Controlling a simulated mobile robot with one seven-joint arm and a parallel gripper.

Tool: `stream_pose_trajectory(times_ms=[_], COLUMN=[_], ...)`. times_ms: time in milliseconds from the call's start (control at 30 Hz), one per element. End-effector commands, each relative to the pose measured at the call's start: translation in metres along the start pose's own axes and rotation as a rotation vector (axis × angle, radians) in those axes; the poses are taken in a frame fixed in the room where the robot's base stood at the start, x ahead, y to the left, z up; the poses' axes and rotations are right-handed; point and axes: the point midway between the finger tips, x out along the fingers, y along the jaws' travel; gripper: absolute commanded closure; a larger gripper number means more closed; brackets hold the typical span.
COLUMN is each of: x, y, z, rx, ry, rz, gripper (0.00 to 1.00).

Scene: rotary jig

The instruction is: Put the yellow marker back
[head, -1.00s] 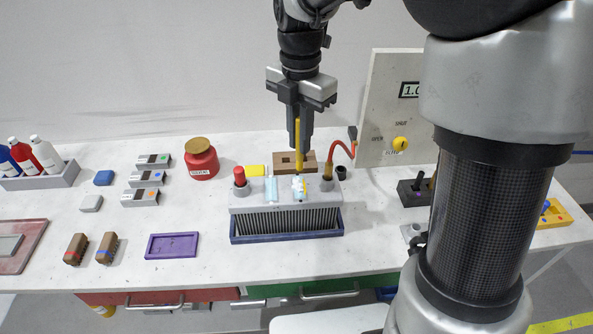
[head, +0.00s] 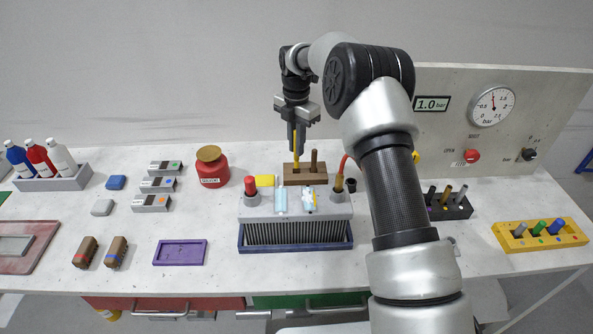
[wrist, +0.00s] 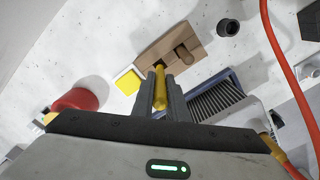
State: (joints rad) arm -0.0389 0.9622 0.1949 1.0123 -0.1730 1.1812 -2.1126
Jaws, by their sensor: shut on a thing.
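The yellow marker (head: 296,146) is upright in my gripper (head: 297,150), whose fingers are shut around it. It also shows between the fingertips (wrist: 166,88) in the wrist view, where the yellow marker (wrist: 160,92) points at the wooden block. The brown wooden block (head: 320,178) stands at the back of the bench, with a dark brown peg (head: 314,160) standing in its right part. The marker's lower end is at the left part of the block (wrist: 152,57). I cannot tell whether it is inside a hole.
A ribbed grey rack (head: 296,215) with a red-capped item (head: 250,186) stands in front of the block. A yellow piece (head: 264,181) lies left of the block. A red jar (head: 212,170) stands further left. A black cup (head: 351,185) and red hose (wrist: 278,45) are to the right.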

Motion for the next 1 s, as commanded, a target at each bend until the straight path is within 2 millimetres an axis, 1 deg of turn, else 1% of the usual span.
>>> stream_pose_trajectory(times_ms=[33, 100, 333, 500, 600, 767, 933, 967, 1000], x=[0.01, 0.021, 0.039, 0.063, 0.068, 0.068, 0.073, 0.071, 0.071], y=[-0.001, -0.001, -0.001, -0.001, 0.0, 0.0, 0.0, 0.0, 0.0], z=[-0.001, -0.001, -0.001, -0.001, 0.0, 0.0, 0.0, 0.0, 0.0], rx=[-0.001, -0.001, -0.001, -0.001, 0.0, 0.0, 0.0, 0.0, 0.0], ry=[0.002, 0.002, 0.001, 0.001, 0.0, 0.0, 0.0, 0.0, 0.0], rz=[-0.003, -0.002, -0.002, -0.002, 0.0, 0.0, 0.0, 0.0, 0.0], gripper=[1.0, 1.0, 1.0, 1.0, 1.0, 1.0, 1.0, 0.82, 0.75])
